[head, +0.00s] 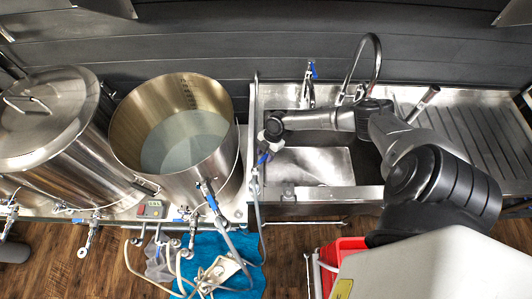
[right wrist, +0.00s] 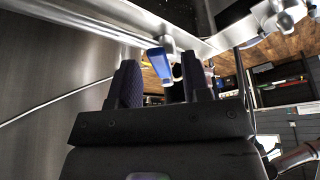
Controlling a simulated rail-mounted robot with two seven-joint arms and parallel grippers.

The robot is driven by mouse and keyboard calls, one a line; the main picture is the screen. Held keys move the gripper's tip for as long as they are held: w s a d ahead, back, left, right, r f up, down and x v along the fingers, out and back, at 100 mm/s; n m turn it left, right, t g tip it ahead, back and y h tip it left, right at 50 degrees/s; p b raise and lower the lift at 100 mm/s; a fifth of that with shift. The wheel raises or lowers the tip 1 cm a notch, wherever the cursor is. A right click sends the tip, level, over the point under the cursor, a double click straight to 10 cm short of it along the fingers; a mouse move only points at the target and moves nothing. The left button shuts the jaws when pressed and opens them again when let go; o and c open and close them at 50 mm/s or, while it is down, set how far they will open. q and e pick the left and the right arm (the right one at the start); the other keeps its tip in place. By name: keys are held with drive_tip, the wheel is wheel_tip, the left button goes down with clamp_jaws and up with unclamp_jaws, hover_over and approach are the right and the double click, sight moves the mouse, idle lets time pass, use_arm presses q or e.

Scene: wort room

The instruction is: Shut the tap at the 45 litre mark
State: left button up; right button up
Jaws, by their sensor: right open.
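The open steel kettle (head: 128,125) stands left of the sink with pale liquid (head: 185,142) in it. Dark marks (head: 187,93) run down its inner back wall; their numbers are too small to read. My right gripper (head: 265,148) is at the sink's left edge, pointing down, with its fingers small and partly hidden. A blue lever (head: 263,158) shows right beside it. In the right wrist view the two dark fingers (right wrist: 161,80) are open, with a blue lever (right wrist: 158,66) showing between them; I cannot tell if they touch it. My left gripper is out of view.
A lidded steel vessel (head: 60,125) stands at the left. The kettle's front has a blue-levered valve (head: 209,196). A hose (head: 257,205) hangs at the sink's left edge. The sink (head: 312,166) has an arched faucet (head: 377,50). A red crate (head: 327,260) is on the floor.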

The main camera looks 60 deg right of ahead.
clamp_jaws()
idle(0.3)
idle(0.3)
